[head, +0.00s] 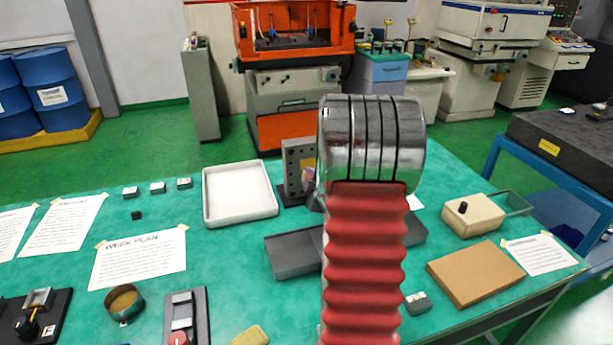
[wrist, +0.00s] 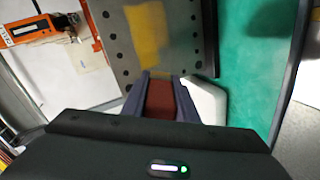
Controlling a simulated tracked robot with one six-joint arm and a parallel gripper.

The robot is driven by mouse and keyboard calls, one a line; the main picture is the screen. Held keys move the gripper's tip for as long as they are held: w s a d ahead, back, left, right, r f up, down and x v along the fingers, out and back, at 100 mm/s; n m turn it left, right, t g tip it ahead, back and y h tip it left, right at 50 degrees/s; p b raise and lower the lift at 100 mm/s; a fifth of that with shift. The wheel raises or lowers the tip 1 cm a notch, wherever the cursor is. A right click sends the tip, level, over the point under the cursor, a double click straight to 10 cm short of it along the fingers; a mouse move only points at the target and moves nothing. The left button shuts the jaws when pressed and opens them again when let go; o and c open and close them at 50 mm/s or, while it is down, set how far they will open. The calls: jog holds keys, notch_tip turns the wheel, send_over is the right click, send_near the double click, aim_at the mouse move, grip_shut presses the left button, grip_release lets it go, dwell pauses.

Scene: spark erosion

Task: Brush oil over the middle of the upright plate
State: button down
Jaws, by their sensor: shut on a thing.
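The upright plate (head: 293,160) is grey with a few holes and stands on a dark base on the green table, partly hidden behind my arm. In the wrist view the plate (wrist: 192,48) fills the upper middle, with rows of dark holes and a yellow, wet-looking patch (wrist: 148,35) down its middle. My gripper (wrist: 160,88) is shut on a red-brown piece (wrist: 160,100), seemingly the brush's handle, held in front of the plate. The bristles are not clearly visible, so contact with the plate cannot be told. My arm hides the gripper in the head view.
A white tray (head: 207,215) lies left of the plate. A dark grey tray (head: 290,272) lies nearer, partly behind my arm. A brown flat box (head: 475,273) and a beige box (head: 473,222) are at right. Papers, a round tin (head: 124,303) and fixtures lie at left.

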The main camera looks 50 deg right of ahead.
jog(key=shift+s+a, duration=0.1)
jog(key=shift+s, duration=0.05)
jog(key=shift+s+a, duration=0.35)
jog(key=shift+s, duration=0.3)
jog(key=shift+s+a, duration=0.35)
jog(key=shift+s, duration=0.25)
jog(key=shift+w, duration=0.1)
